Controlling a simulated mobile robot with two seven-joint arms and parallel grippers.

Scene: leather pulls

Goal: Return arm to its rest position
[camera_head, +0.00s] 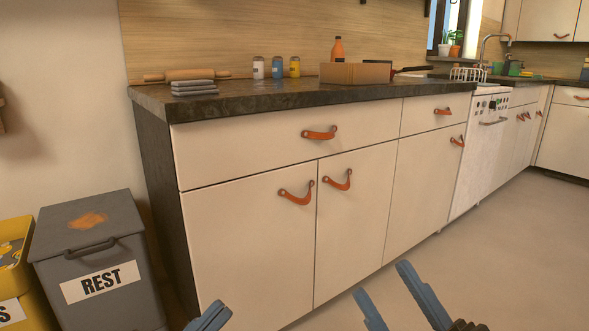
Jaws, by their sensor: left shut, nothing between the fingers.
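My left gripper (209,316) shows at the bottom edge, left of centre, in front of the lower cabinet doors. Only its blue fingertips are in view, close together and empty. My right gripper (381,280) is at the bottom, right of centre, with two blue fingers apart and nothing between them. Both are apart from the cabinets, and most of both arms is out of view.
A cream cabinet (250,230) with orange leather pulls runs along the wall under a dark countertop (290,97). A grey bin (95,255) marked REST and a yellow bin (15,280) stand at left. Open floor (500,235) lies at right.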

